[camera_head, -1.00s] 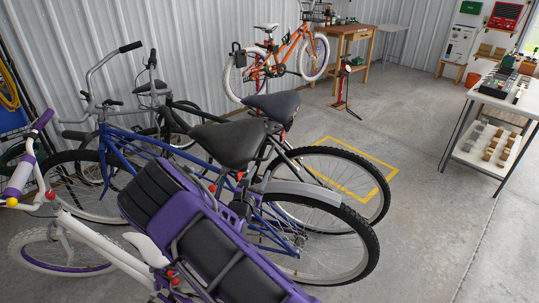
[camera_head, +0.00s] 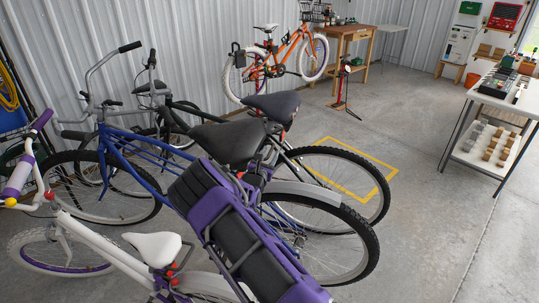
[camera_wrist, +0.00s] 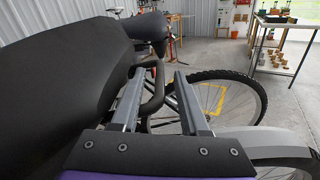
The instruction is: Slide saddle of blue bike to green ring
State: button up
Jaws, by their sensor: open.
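The blue bike (camera_head: 133,158) stands among the parked bikes in the head view. Its black saddle (camera_head: 225,142) is in the middle of that view, and a large black saddle surface fills the left of the wrist view (camera_wrist: 60,70). My gripper (camera_wrist: 160,75) is open, its two grey fingers pointing forward just right of and below the saddle. A dark curved bar (camera_wrist: 153,92) shows between the fingers; I cannot tell whether they touch it. In the head view my purple and black arm hides the saddle's post area. I cannot make out a green ring.
A second dark saddle (camera_head: 272,105) stands just behind, with black rear wheels to the right. A white bike saddle (camera_head: 153,246) is at lower left. A yellow floor outline (camera_head: 375,158) lies behind the wheels. The floor on the right is clear up to the shelf table (camera_head: 490,135).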

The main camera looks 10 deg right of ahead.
grip_shut()
dwell(1.3)
